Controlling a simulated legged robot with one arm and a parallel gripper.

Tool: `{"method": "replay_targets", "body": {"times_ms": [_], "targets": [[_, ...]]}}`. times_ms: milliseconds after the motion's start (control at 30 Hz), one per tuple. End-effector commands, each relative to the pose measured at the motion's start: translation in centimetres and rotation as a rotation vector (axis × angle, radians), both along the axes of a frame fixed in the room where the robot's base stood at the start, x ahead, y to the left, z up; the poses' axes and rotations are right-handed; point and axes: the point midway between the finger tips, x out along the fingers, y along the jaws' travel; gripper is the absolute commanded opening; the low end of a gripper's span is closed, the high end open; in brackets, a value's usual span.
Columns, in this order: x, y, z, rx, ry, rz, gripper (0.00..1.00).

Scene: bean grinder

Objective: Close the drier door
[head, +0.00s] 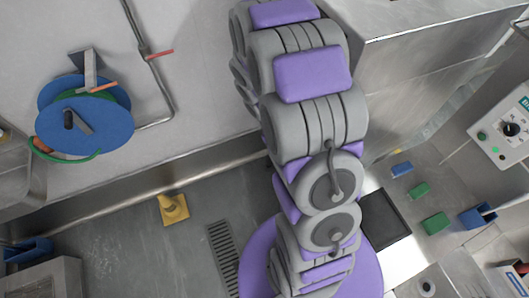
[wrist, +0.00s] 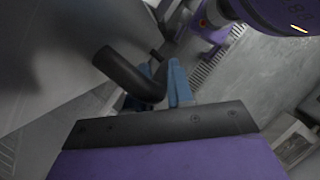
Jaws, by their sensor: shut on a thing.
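In the wrist view, my gripper (wrist: 162,88) has blue fingertips beyond a dark plate and is shut on a black curved handle (wrist: 128,74). The handle stands out from a smooth grey metal surface (wrist: 50,55) on the left, which appears to be the drier door. Whether that door is open or closed cannot be told from this close view. In the head view my arm runs up through the middle and leaves the top edge, so the gripper and the handle are out of that frame.
In the head view, a steel cabinet (head: 432,45) stands right of my arm. A blue hose reel (head: 95,130) is on the left wall. A yellow object (head: 173,208) lies on the floor by a drain grate (head: 222,255). A control panel (head: 503,130) is at the right.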

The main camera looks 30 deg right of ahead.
Motion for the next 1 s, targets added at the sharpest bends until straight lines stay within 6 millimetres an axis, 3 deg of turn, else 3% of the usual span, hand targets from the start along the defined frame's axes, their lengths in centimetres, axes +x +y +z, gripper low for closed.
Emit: {"method": "replay_targets", "body": {"times_ms": [100, 233, 833, 867, 1000], "targets": [[-0.7, -2.5, 0.1, 0.003, 0.009, 0.034, 0.0], [-0.9, -4.2, 0.1, 0.003, 0.009, 0.067, 0.0], [-0.5, -6.0, 0.0, 0.001, 0.003, 0.104, 0.0], [-0.5, -6.0, 0.0, 0.002, 0.003, 0.105, 0.23], [-0.4, -6.0, 0.0, 0.003, 0.002, 0.104, 0.37]]}}
